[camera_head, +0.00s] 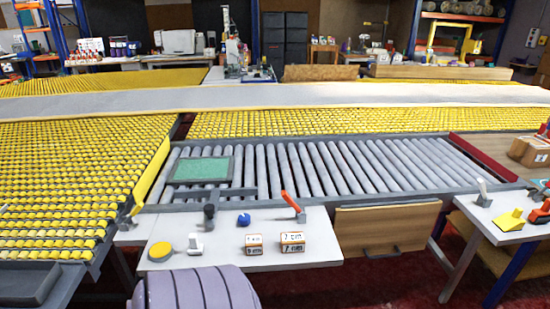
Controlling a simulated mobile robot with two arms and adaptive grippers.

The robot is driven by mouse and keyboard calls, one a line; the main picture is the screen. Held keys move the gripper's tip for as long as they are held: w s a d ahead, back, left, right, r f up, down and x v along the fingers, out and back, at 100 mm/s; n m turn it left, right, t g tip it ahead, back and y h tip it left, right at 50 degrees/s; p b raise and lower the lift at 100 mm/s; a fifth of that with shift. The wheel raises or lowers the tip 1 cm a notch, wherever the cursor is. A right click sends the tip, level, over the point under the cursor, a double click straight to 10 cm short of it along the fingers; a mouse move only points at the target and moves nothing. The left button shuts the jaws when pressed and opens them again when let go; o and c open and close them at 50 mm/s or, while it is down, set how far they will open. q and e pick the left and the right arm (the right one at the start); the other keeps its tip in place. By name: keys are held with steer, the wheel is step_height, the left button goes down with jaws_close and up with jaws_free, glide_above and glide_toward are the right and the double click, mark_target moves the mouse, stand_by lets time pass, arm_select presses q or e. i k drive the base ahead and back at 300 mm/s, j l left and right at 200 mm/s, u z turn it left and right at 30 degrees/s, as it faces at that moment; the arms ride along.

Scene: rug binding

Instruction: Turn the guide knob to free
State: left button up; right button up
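A small blue knob (243,219) sits on the white shelf (310,252) in front of the roller table; it looks like the guide knob, though its setting is too small to read. A dark upright post with a rounded top (209,216) stands to its left. A red-handled lever (291,202) is tilted at the shelf's back edge to its right. Neither of my grippers is in view.
On the shelf are a yellow disc (160,251), a white switch-like piece (195,244) and two labelled blocks (292,242). A green panel (202,169) lies on the grey rollers (330,165). A right-hand shelf holds a yellow wedge (509,219).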

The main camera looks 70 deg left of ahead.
mark_target(244, 219)
steer(key=u, duration=1.75)
